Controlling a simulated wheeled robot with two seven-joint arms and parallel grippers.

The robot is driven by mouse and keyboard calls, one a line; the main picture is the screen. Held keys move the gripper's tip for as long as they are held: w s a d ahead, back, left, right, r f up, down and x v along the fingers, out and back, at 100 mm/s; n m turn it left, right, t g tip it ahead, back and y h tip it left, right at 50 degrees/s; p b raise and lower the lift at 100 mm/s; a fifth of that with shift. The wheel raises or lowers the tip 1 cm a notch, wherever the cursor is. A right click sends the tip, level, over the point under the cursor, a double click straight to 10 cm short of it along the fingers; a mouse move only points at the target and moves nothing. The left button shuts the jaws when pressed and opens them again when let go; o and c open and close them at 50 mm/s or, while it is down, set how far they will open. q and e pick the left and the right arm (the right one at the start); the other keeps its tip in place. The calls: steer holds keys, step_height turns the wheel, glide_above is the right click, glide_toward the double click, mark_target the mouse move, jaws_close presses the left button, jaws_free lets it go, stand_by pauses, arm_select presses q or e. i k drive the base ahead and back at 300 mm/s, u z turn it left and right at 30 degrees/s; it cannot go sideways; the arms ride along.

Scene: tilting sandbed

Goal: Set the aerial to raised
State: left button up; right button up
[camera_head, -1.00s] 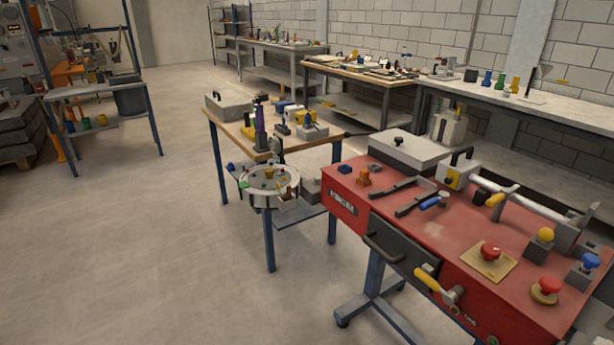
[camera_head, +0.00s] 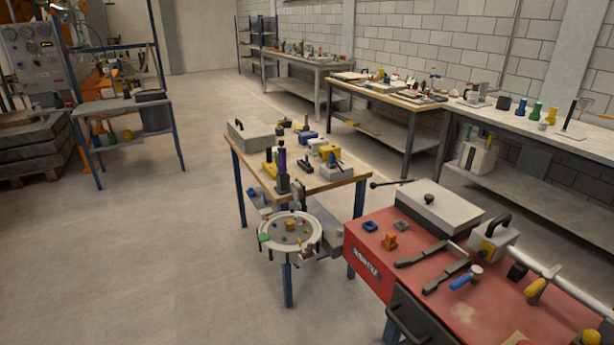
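I cannot pick out the aerial for certain in the head view. A thin tilted rod (camera_head: 573,112) stands on a pale plate on the far right bench, but I cannot tell whether it is the aerial. A dark rod with a knob at its end (camera_head: 391,183) sticks out left of the grey lidded box on the red bench, and I cannot tell what it is. Neither of my grippers is in view.
A red bench (camera_head: 440,315) with tools fills the lower right. A wooden-topped table (camera_head: 333,184) with a round tray (camera_head: 265,235) at its front stands in the middle. A shelf trolley (camera_head: 105,106) stands at left. Floor (camera_head: 150,260) at lower left is clear.

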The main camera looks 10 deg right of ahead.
mark_target(374, 185)
steer(key=u, duration=0.3)
steer(key=i, duration=0.85)
steer(key=z, duration=0.75)
steer(key=i, duration=0.6)
steer(key=z, duration=0.7)
